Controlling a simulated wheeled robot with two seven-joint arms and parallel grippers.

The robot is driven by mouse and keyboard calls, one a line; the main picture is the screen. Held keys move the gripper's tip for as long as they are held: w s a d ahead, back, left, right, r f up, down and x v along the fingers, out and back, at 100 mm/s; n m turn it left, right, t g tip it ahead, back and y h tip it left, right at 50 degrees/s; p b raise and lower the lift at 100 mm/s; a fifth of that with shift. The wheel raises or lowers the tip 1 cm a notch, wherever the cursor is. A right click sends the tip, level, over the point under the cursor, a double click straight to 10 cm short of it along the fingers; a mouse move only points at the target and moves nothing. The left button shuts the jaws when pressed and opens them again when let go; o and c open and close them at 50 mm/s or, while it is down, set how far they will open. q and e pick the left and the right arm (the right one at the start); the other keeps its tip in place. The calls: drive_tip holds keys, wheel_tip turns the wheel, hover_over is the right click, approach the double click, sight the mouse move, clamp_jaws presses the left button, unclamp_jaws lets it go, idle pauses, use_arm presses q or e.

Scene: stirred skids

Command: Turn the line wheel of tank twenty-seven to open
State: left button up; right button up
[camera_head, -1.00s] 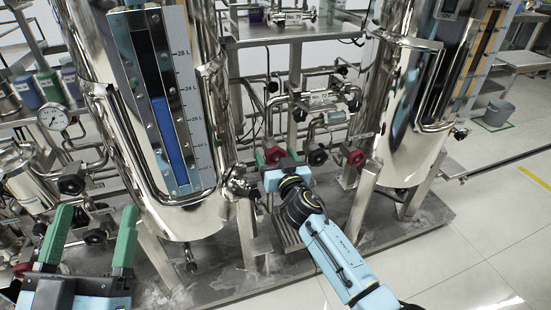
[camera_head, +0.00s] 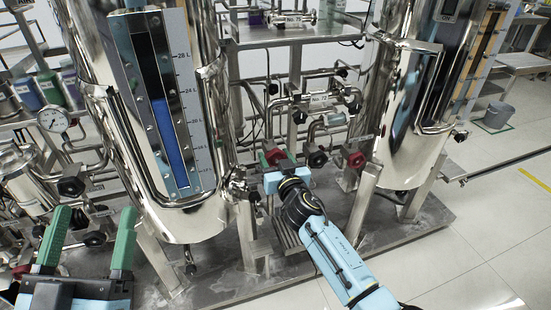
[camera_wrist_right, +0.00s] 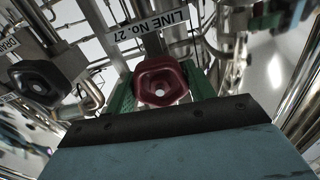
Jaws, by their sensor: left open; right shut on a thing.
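The dark red line wheel (camera_wrist_right: 147,75) sits between the green fingers of my right gripper (camera_wrist_right: 160,92) in the right wrist view. A plate reading "LINE No. 27" (camera_wrist_right: 148,28) hangs just above it. In the head view my right gripper (camera_head: 275,165) is shut on this red wheel (camera_head: 273,155), low between the two steel tanks; the fingers hide part of it. The left tank (camera_head: 190,212) carries a level gauge. My left gripper (camera_head: 88,240) is open and empty at the lower left, apart from everything.
A black wheel (camera_wrist_right: 40,83) is left of the red one in the wrist view, its label partly cut off. In the head view another red wheel (camera_head: 356,159) and a dark wheel (camera_head: 317,159) are to the right. A pressure gauge (camera_head: 53,120) is at left. Open floor lies right.

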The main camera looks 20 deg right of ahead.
drive_tip(key=n, duration=0.4)
drive_tip(key=shift+n, duration=0.3)
drive_tip(key=n, duration=0.3)
drive_tip(key=shift+n, duration=0.3)
drive_tip(key=n, duration=0.3)
drive_tip(key=shift+n, duration=0.3)
use_arm(q)
drive_tip(key=shift+w+f+y, duration=0.25)
drive_tip(key=shift+f+y, duration=0.05)
drive_tip(key=shift+f, duration=0.15)
use_arm(e)
drive_tip(key=n, duration=0.4)
drive_tip(key=o, duration=1)
drive_tip(key=shift+c, duration=0.2)
